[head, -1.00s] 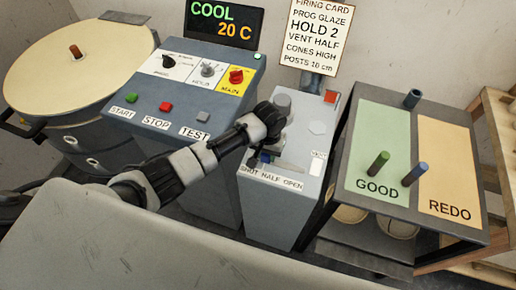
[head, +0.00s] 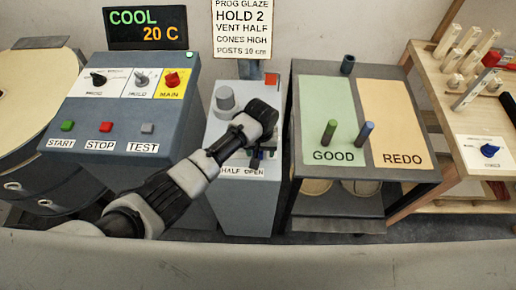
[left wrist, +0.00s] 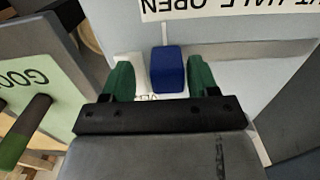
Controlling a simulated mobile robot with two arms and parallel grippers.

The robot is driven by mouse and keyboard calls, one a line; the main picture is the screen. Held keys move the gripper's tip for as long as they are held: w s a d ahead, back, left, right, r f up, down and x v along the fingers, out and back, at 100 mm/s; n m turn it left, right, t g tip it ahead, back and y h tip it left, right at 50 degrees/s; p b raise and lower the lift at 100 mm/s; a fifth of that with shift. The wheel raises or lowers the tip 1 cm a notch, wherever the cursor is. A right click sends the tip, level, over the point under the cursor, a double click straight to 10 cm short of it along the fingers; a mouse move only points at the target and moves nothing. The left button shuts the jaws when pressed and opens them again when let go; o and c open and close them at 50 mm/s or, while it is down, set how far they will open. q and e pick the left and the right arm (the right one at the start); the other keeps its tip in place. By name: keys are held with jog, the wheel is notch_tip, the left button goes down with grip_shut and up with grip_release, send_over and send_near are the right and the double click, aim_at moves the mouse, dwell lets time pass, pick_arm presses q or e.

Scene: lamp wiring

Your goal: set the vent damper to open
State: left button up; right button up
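The vent box (head: 245,205) is a grey box in the middle of the head view. Its front label (head: 243,171) shows HALF and OPEN; my arm covers the left part. The blue damper handle (left wrist: 168,70) stands at the OPEN end of its slot (left wrist: 262,46) in the upside-down left wrist view. My left gripper (head: 260,155), also in the left wrist view (left wrist: 160,80), has its green fingers on either side of the handle. One finger is close beside it; a gap shows at the other. My right gripper is not in view.
A grey knob (head: 225,98) stands at the back of the vent box. The control panel (head: 120,110) is to the left. A cart with GOOD (head: 325,100) and REDO (head: 392,110) areas stands close on the right, with two upright posts.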

pick_arm(q)
jog(key=shift+a, duration=0.1)
notch_tip(320, 180, up, 11)
dwell(0.6)
jog(key=shift+f, duration=0.15)
